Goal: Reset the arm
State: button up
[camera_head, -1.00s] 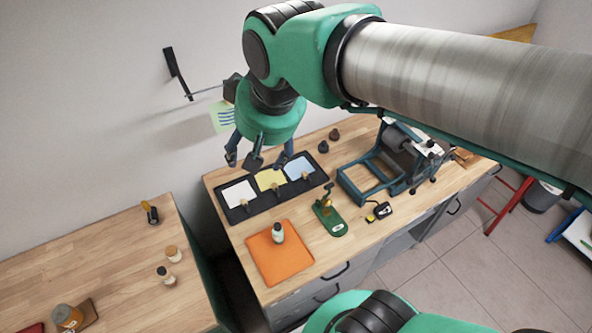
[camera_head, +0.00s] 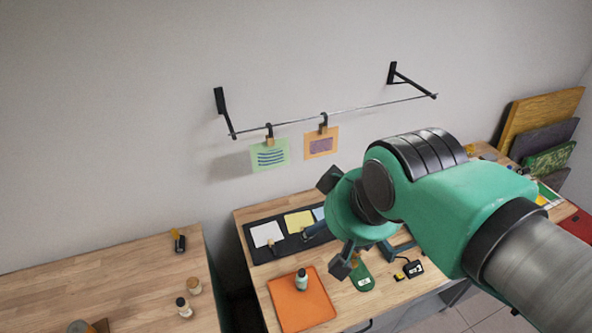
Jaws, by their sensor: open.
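My arm is green with a grey metal link and reaches in from the right in the head view. My gripper (camera_head: 325,250) is open and empty, above the back workbench, its fingers pointing down and left. One finger shows over the black tray (camera_head: 262,255) and the other over the bench near a green tool (camera_head: 363,279). The wrist hides part of the bench behind it.
An orange mat (camera_head: 318,310) with a small bottle (camera_head: 302,279) lies at the bench front. A wall rail (camera_head: 350,108) holds a green card (camera_head: 270,155) and an orange card (camera_head: 321,143). A second wooden table (camera_head: 120,275) stands left, beyond a gap.

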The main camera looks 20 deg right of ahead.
notch_tip(320, 180, down, 11)
jog(key=b, duration=1)
jog(key=shift+b, duration=0.35)
